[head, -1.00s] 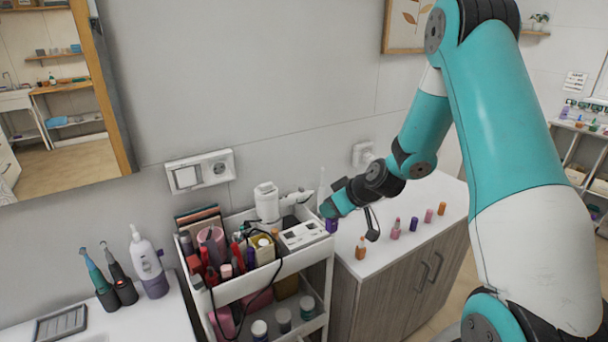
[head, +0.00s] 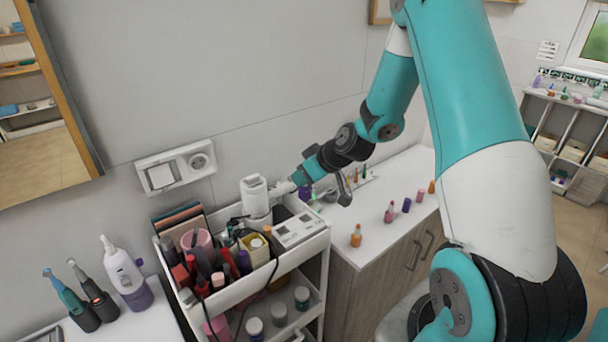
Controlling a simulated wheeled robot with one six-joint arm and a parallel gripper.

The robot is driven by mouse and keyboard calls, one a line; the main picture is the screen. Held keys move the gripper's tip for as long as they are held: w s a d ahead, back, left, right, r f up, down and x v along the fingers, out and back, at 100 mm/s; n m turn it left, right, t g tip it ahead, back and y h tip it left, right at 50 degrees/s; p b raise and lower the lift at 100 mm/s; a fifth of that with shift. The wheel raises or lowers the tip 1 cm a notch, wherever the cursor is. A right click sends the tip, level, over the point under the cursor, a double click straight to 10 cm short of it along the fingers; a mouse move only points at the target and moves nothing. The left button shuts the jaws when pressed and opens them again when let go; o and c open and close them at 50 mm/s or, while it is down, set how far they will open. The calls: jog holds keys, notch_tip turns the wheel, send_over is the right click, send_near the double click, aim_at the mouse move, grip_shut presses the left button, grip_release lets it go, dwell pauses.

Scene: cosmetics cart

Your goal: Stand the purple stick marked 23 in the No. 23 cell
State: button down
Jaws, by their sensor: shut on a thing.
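My gripper (head: 294,188) is over the back right corner of the cart, beside the white bottle. A small purple stick (head: 305,193) shows just below the gripper end, which is shut on it. Its mark is too small to read, and the fingers are partly hidden. A white block with dark marks (head: 298,229) sits on the cart's top tier, in front of the gripper. I cannot read a No. 23 on it or tell its cells apart. Another dark purple stick (head: 406,205) stands on the counter.
The white cart (head: 290,262) is crowded with a white bottle (head: 256,198), a pink cup and several cosmetics. An orange bottle (head: 356,236), a pink bottle (head: 389,213) and other small sticks stand on the white counter (head: 340,222). The wall with a socket is close behind.

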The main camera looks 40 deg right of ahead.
aim_at(307, 192)
jog(key=shift+s+m, duration=0.1)
jog(key=shift+m, duration=0.3)
jog(key=shift+h, duration=0.3)
notch_tip(307, 192, down, 6)
jog(key=b, duration=0.5)
jog(key=shift+d+r+b, duration=0.1)
jog(key=shift+r+b, duration=0.05)
jog(key=shift+b, duration=0.25)
jog(key=shift+m, duration=0.3)
jog(key=shift+t+h+b, duration=0.3)
jog(key=shift+h+b, duration=0.15)
jog(key=shift+h, duration=0.65)
jog(key=shift+d+h, duration=0.25)
jog(key=shift+h, duration=0.05)
jog(key=shift+a+m, duration=0.25)
jog(key=shift+m, duration=0.15)
jog(key=shift+s+a+m, duration=0.1)
jog(key=shift+a+m, duration=0.2)
jog(key=shift+a, duration=0.15)
jog(key=shift+y, duration=0.4)
